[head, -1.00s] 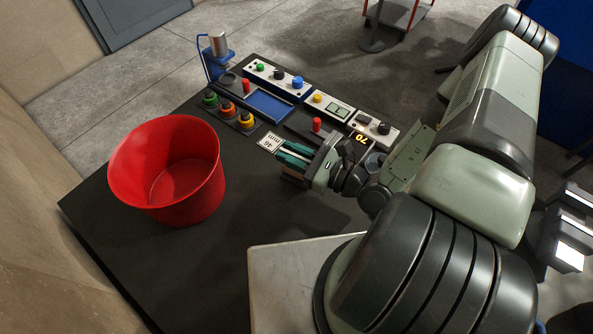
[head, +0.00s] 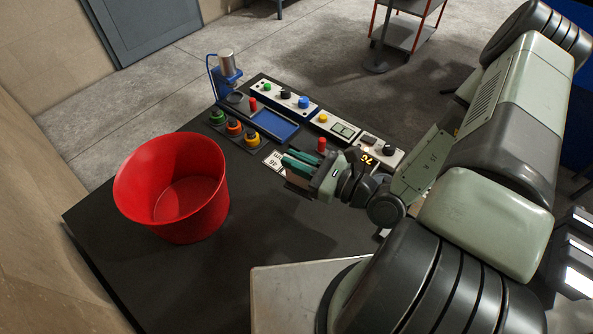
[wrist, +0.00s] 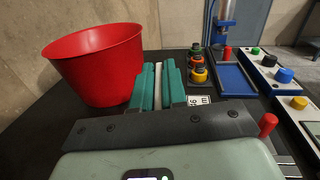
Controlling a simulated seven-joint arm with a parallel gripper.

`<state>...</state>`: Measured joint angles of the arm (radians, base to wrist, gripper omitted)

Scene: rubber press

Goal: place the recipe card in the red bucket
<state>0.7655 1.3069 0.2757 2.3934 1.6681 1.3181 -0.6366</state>
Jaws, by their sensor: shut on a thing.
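The red bucket (head: 172,188) stands open and upright at the left of the dark table. It also shows at the upper left in the wrist view (wrist: 95,65). My gripper (head: 297,162) is to the right of the bucket, over the table, with its teal fingers pointing left. In the wrist view, the fingers (wrist: 158,88) are shut on a thin pale strip, apparently the recipe card (wrist: 158,80) seen edge-on. A small white printed face (head: 273,160) shows beside the fingertips. I cannot tell whether it belongs to the held card or lies on the table.
Coloured buttons (head: 234,128), a blue tray (head: 275,125) and a blue stand with a metal cylinder (head: 226,68) line the table's far side. A red knob (head: 321,145) stands close behind my gripper. The table between gripper and bucket is clear.

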